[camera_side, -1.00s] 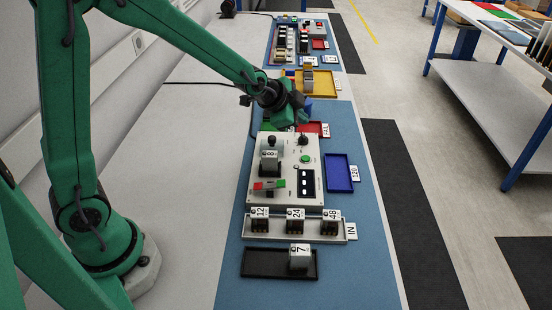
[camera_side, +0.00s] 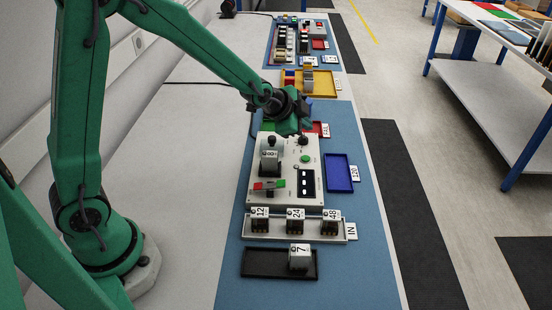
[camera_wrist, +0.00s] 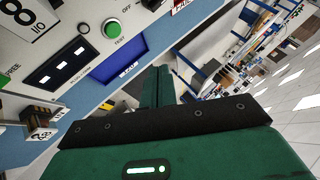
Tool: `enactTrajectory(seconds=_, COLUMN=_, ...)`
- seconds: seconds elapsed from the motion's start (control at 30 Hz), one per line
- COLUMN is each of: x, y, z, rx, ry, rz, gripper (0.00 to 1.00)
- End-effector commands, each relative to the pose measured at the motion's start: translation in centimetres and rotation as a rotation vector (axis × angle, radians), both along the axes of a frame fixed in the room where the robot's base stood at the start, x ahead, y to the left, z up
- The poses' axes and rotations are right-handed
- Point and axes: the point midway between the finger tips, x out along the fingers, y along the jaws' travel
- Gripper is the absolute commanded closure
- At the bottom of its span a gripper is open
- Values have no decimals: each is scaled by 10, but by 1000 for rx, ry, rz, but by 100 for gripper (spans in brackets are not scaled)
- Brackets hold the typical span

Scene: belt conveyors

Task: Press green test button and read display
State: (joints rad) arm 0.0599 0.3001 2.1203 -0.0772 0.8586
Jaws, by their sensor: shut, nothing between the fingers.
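The green test button (camera_side: 305,159) sits on the upper right of the grey test panel (camera_side: 312,197). It also shows in the wrist view (camera_wrist: 112,28), with a lettered label below it. The dark display (camera_side: 306,183) is below the button; in the wrist view the display (camera_wrist: 62,68) shows several short white bars. A block marked 8 (camera_side: 269,160) stands on the panel's left part. My gripper (camera_side: 304,126) is just beyond the panel's far edge, above it and apart from the button. In the wrist view my gripper (camera_wrist: 157,80) has its fingers together and empty.
A blue tray (camera_side: 339,174) lies right of the panel. Blocks marked 12, 24 and 48 stand in the IN rack (camera_side: 282,236). A black tray (camera_side: 262,264) in front holds a block marked 7 (camera_side: 299,257). Red, green and yellow trays lie beyond the panel.

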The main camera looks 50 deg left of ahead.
Motion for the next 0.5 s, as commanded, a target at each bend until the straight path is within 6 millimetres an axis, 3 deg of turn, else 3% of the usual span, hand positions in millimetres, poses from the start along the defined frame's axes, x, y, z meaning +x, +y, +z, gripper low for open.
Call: enactTrajectory(seconds=0.5, x=-1, y=0, z=-52, rx=0, ry=5, rz=0, gripper=100)
